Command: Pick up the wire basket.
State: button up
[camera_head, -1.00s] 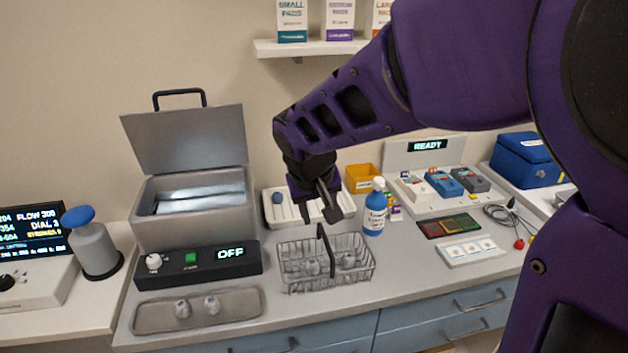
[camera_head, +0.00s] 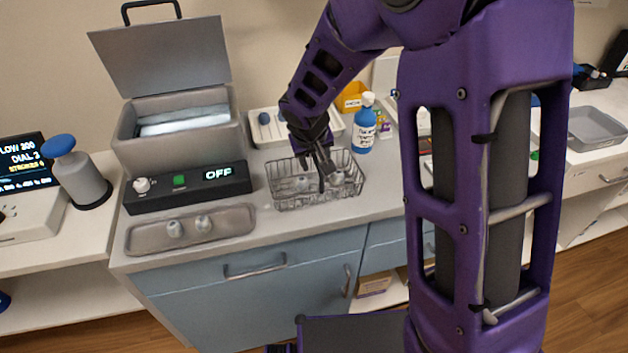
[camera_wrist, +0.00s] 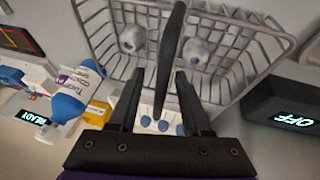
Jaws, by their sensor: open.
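The wire basket (camera_head: 318,198) stands on the counter in the head view, with two small grey round parts inside. In the wrist view its mesh (camera_wrist: 245,45) fills the top, with the two parts (camera_wrist: 132,38) showing inside. Its dark handle (camera_wrist: 172,45) runs upright through the middle of that view. My gripper (camera_head: 318,162) is pointed down at the handle, low over the basket. In the wrist view my gripper (camera_wrist: 159,80) is open, with one finger on each side of the handle and gaps between. In the head view the fingers partly hide the handle.
Left of the basket are the metal bath with raised lid (camera_head: 180,105), its OFF control box (camera_head: 190,187) and a grey tray (camera_head: 150,238) with two parts. The blue-and-white bottle (camera_head: 365,128) stands close behind right. A white tray (camera_head: 265,140) lies behind.

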jog(key=shift+w+f, duration=0.25)
jog(key=shift+f, duration=0.2)
jog(key=shift+f+b, duration=0.25)
jog(key=shift+b, duration=0.25)
dwell(0.5)
grip_shut()
dwell(1.2)
